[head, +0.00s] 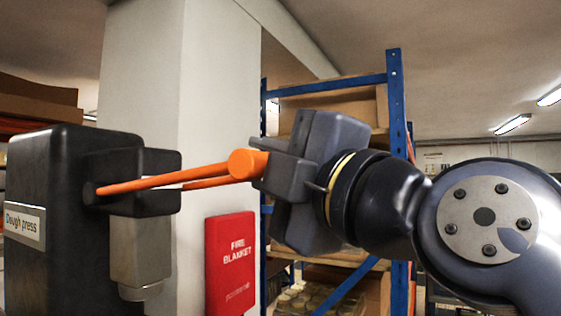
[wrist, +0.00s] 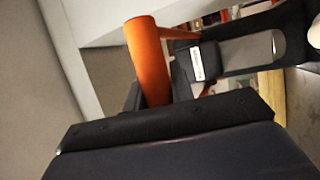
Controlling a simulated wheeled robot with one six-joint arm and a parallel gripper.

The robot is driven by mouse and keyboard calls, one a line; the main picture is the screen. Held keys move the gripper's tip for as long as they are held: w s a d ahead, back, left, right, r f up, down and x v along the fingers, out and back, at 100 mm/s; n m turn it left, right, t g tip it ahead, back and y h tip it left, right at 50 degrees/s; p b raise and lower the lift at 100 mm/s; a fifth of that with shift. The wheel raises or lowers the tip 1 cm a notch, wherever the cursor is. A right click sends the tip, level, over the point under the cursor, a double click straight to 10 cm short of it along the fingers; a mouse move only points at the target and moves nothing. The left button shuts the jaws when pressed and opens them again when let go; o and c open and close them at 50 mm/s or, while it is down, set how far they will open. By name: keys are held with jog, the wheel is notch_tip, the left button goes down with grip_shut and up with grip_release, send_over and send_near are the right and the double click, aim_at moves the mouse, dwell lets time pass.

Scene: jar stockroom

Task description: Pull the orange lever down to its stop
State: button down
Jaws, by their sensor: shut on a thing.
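The orange lever (head: 160,179) runs from the black dough press (head: 60,150) at the left, nearly level and rising slightly to the right. Its two rods end in a thick crossbar handle. My gripper (head: 264,164) is shut on that handle, coming from the right. The wrist view shows the orange handle (wrist: 148,50) upright in the picture, its lower end hidden by my gripper (wrist: 145,105). The labelled dark press (wrist: 197,62) lies behind it. A grey block (head: 140,250) sits below the lever's pivot on the press.
A pale pillar (head: 150,70) stands behind the press, with a red fire blanket box (head: 230,262) in front of it, below the lever. A blue-framed shelf (head: 394,85) with cartons and jars stands behind my arm. The space directly under the handle looks clear.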

jog(key=w+a+f+m+t+b, duration=0.1)
jog(key=a+f+m+t+b, duration=0.2)
jog(key=f+b, duration=0.7)
jog(key=w+a+f+m+t+b, duration=0.2)
jog(key=a+f+m+t+b, duration=0.1)
jog(key=f+b, duration=0.7)
jog(key=shift+a+f+t+y+b, duration=0.4)
jog(key=shift+t+b, duration=0.4)
jog(key=shift+b, duration=0.7)
jog(key=shift+r, duration=0.1)
jog(key=c, duration=1.3)
grip_release()
jog(key=shift+a, duration=0.15)
jog(key=shift+o, duration=0.5)
jog(key=shift+s+r, duration=0.1)
